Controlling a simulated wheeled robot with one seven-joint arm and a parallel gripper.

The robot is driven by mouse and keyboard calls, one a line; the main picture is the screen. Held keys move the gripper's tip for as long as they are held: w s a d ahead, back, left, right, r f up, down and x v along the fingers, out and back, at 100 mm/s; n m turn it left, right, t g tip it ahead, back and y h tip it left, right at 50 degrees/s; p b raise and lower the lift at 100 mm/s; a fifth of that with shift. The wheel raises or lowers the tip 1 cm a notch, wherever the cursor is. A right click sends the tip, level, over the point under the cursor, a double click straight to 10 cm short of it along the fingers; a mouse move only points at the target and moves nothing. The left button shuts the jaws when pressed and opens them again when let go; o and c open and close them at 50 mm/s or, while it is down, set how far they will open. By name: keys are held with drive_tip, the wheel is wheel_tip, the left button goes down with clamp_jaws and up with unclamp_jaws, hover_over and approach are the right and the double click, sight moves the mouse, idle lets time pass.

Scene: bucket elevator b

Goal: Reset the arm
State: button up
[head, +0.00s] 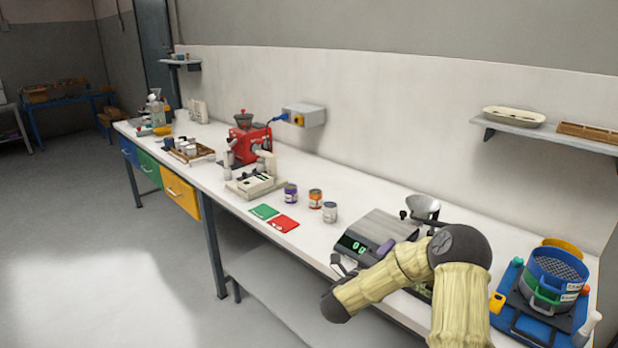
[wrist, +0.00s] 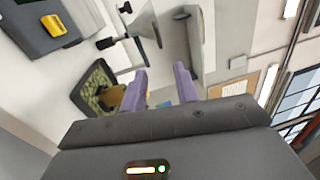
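My arm, in a pale yellow ribbed cover, rises at the lower right of the head view and bends over the bench (head: 300,245) beside the digital scale (head: 372,235). In the wrist view my gripper (wrist: 163,85) has two purple fingers spread apart, with nothing visible between them. A dark tray of green pieces (wrist: 98,88) lies left of the fingers in the wrist view. My arm hides part of the bench in the head view, and the gripper's outline there is unclear.
A metal funnel (head: 423,207) stands by the scale. Blue sieves (head: 557,272) are on the right. Several small cans, green and red cards (head: 283,223) and a red machine (head: 250,143) stand further left. A wall shelf (head: 545,130) is above. The floor at left is clear.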

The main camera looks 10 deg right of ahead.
drive_tip(key=w+a+r+n+t+y+p, duration=0.1)
drive_tip(key=a+n+t+y, duration=0.1)
drive_tip(key=a+n+y, duration=0.3)
drive_tip(key=w+a+r+n+t+y, duration=0.1)
drive_tip(key=w+a+n+t+y, duration=0.1)
drive_tip(key=a+n+y, duration=0.3)
drive_tip(key=s+a+f+n+g+y, duration=0.1)
drive_tip(key=s+a+n+g+y, duration=0.3)
drive_tip(key=n, duration=0.5)
drive_tip(key=s+n+g+y+p, duration=0.1)
drive_tip(key=s+n+g, duration=0.8)
drive_tip(key=s, duration=1.8)
drive_tip(key=shift+f+n+g+p, duration=0.35)
drive_tip(key=shift+n+g+p, duration=0.05)
drive_tip(key=shift+p, duration=0.3)
drive_tip(key=shift+w+d, duration=0.15)
